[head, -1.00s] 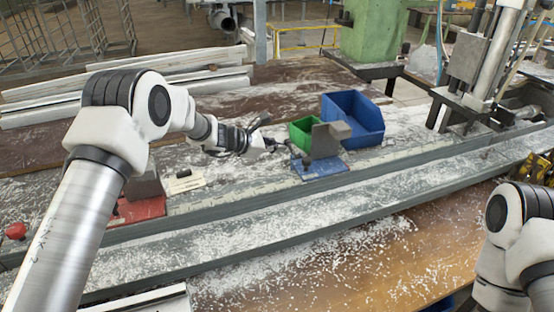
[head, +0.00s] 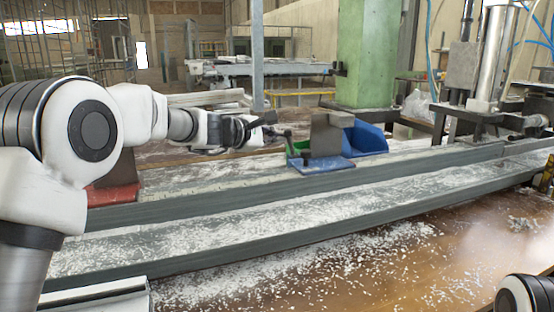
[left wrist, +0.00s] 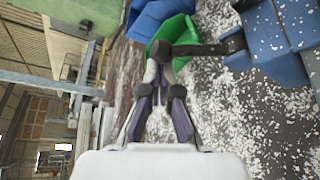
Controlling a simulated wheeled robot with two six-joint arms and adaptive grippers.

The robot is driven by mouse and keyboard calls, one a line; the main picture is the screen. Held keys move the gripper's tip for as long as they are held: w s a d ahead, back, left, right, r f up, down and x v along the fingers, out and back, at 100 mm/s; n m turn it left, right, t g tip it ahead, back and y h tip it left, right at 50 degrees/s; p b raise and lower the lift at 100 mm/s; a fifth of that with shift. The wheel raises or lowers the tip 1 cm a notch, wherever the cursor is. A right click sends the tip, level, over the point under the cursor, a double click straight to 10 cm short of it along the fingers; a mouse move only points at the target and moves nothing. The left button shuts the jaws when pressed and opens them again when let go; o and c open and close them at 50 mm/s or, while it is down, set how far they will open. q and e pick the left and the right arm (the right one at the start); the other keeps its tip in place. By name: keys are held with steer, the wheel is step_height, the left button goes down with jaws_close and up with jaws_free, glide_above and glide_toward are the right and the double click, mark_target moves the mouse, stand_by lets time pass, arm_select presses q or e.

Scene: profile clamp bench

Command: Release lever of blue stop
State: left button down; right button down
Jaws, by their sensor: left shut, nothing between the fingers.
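The blue stop (head: 322,164) sits on the grey rail, with a blue base and an upright grey block (head: 326,137). Its dark lever (head: 289,139) points left toward my left gripper (head: 270,126). In the left wrist view the stop (left wrist: 268,42) is at upper right, and the dark lever (left wrist: 205,48) reaches left to the fingertips. My left gripper (left wrist: 162,72) is shut and empty, with its tips right at the lever's end; I cannot tell whether they touch. My right gripper is out of view; only part of that arm shows at lower right.
A green bin (left wrist: 177,33) and a blue bin (head: 367,138) stand behind the stop. A red stop base (head: 113,195) is partly hidden behind my left arm. White chips litter the rail (head: 230,195) and the brown bench (head: 400,255). A machine column (head: 490,60) stands at right.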

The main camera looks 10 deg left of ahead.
arm_select(q)
steer(key=shift+r, duration=0.1)
stand_by(0.5)
steer(key=v, duration=0.7)
steer(key=shift+s, duration=0.25)
steer(key=shift+a, duration=0.15)
